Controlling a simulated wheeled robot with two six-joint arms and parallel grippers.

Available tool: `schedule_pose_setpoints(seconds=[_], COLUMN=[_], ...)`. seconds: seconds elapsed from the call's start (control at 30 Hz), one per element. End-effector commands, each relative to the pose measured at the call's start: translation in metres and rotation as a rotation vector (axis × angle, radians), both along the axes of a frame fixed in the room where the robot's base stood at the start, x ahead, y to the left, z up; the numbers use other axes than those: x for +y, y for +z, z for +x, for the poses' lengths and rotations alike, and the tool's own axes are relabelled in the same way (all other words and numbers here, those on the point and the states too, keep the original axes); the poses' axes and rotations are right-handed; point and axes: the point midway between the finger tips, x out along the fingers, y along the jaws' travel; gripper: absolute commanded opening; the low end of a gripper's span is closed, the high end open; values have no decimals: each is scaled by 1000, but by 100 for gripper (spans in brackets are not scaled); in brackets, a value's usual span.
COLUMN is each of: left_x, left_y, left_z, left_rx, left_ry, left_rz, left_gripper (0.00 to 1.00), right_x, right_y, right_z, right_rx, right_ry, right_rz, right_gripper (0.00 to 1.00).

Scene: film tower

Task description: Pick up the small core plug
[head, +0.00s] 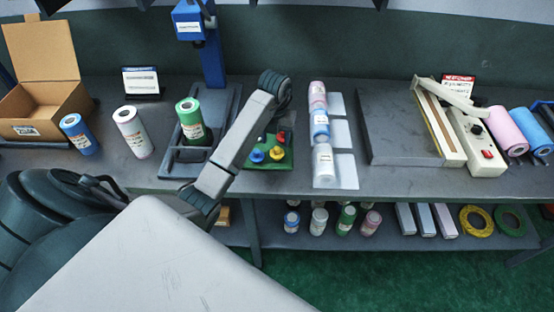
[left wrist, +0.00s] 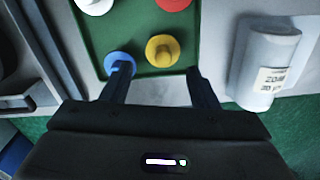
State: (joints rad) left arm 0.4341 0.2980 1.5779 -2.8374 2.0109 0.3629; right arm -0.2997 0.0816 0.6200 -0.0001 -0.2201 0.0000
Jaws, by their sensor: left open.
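Several small round knobbed plugs sit on a green tray (head: 284,163) on the bench: a blue plug (head: 257,155), a yellow plug (head: 277,153) and a red plug (head: 282,136). The left wrist view shows the blue plug (left wrist: 119,62), the yellow plug (left wrist: 160,50), the red plug (left wrist: 175,4) and a white plug (left wrist: 95,5). My left gripper (left wrist: 157,75) is open and empty over the tray's front edge. Its left finger overlaps the blue plug; the yellow one shows beyond the gap between the fingers. In the head view I cannot make out its jaws. My right gripper is not in view.
A sealer (head: 470,140) sits further right.

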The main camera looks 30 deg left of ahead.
Motion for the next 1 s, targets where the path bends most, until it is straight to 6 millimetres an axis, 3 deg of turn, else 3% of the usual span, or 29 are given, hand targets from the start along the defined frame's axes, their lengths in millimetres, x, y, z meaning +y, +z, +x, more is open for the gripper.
schedule_pose_setpoints(seconds=[0.03, 0.27, 0.57, 0.63, 0.93, 1.0], left_x=[0, -1, -3, -3, -3, -3], left_y=[-11, -17, -50, -55, -64, -64], left_z=[0, 1, 4, 3, 4, 4], left_rx=[0, -1, -1, 3, -1, -1], left_ry=[0, -1, 0, 1, -1, -1], left_rz=[0, -1, -1, -1, -1, -1], left_gripper=[54, 54, 54, 54, 54, 40], right_x=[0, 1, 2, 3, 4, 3], right_y=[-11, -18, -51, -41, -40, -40], right_z=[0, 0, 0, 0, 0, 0], right_rx=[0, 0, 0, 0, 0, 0], right_ry=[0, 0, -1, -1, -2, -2], right_rz=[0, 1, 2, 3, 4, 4], right_gripper=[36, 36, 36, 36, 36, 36])
